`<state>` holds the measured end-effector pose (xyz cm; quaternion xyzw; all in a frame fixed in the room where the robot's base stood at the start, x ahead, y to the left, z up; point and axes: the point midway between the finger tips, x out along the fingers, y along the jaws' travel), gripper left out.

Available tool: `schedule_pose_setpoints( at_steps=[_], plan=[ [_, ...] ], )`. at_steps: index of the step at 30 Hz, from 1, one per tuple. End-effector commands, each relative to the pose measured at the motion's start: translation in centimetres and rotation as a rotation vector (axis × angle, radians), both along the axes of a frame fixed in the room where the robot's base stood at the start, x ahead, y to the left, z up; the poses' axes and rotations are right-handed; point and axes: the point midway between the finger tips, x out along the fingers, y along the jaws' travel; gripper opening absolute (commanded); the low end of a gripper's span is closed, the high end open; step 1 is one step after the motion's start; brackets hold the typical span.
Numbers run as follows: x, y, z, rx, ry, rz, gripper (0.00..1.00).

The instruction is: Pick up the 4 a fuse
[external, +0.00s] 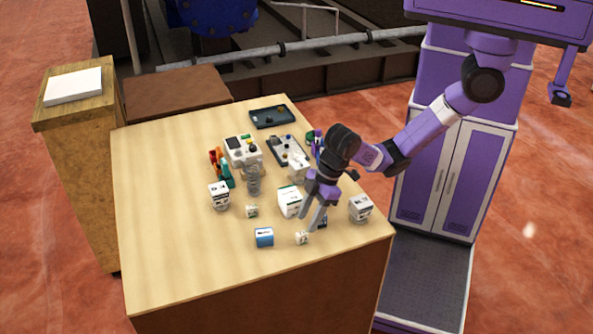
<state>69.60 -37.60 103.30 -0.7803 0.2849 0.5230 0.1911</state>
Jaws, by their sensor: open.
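My gripper (311,220) is open and points down over the front right part of the table. A small white block with dark marks (302,238) sits on the table just below and in front of the fingertips, apart from them as far as I can tell. A similar small white block (252,211) sits further left. The markings are too small to read, so I cannot tell which thing is the 4 A fuse. A dark item behind the fingers is partly hidden.
A blue and white box (264,237), white labelled containers (219,195) (360,208) (289,201) and a grey stack (253,180) stand nearby. A white device (243,152) and dark trays (271,117) (288,150) lie behind. The table's (160,250) left side is clear.

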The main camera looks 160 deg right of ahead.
Motion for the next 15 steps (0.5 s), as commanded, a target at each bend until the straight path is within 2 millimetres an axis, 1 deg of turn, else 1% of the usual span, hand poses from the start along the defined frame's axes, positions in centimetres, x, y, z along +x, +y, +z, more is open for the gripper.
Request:
schedule_pose_setpoints(
  at_steps=[5,12,15],
  plan=[
    [0.5,-0.4,-1.6,0.000,0.001,-0.001,0.44],
    [1.5,-1.2,-4.7,-0.001,0.001,-0.001,0.44],
    [1.7,-1.3,-5.3,-0.002,0.000,0.001,0.44]
  ],
)
